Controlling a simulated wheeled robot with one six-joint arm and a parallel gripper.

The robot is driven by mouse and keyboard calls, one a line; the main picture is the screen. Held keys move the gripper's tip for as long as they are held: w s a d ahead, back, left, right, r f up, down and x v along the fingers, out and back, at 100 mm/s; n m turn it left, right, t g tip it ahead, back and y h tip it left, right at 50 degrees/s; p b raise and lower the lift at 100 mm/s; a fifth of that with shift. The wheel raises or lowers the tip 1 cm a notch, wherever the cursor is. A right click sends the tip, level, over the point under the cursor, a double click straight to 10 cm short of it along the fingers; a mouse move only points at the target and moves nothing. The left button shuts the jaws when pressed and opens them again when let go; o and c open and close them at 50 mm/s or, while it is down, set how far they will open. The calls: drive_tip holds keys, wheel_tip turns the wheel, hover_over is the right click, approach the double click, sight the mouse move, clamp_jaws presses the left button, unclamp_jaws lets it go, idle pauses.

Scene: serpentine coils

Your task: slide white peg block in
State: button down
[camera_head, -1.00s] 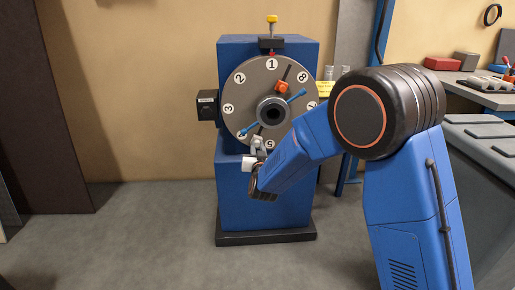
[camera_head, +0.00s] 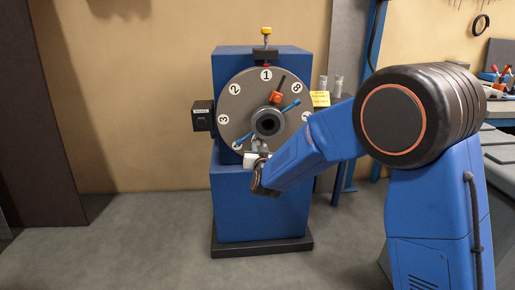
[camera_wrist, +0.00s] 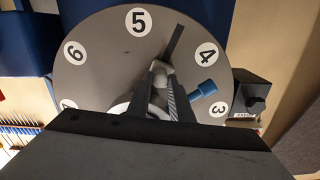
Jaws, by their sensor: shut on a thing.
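My gripper (camera_wrist: 162,72) shows in the wrist view with its two dark fingers close together. They are closed on a small pale grey-white piece (camera_wrist: 163,84), most likely the white peg block, largely hidden between the fingers. The fingers are in front of the grey numbered dial (camera_wrist: 105,52), between the "5" and "4" marks. In the head view my gripper (camera_head: 259,147) is at the lower part of the dial (camera_head: 240,103), just below its dark hub (camera_head: 268,122). A small white patch (camera_head: 250,160) shows beside the gripper; I cannot tell whether it is the block. Any contact with the dial is unclear.
The dial is on a blue machine (camera_head: 233,190) with a black base (camera_head: 262,245). A blue-tipped rod (camera_wrist: 205,90) and a dark bar (camera_wrist: 176,40) are close to my fingers. A black box (camera_head: 201,117) juts out at left. Floor at left is clear.

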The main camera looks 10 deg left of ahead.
drive_tip(key=c, duration=1.6)
unclamp_jaws()
drive_tip(key=shift+d+r, duration=0.1)
drive_tip(key=shift+r, duration=0.25)
drive_tip(key=shift+f, duration=0.1)
drive_tip(key=shift+s, duration=0.3)
drive_tip(key=v, duration=1.6)
drive_tip(key=shift+s+d, duration=0.2)
drive_tip(key=shift+s, duration=0.15)
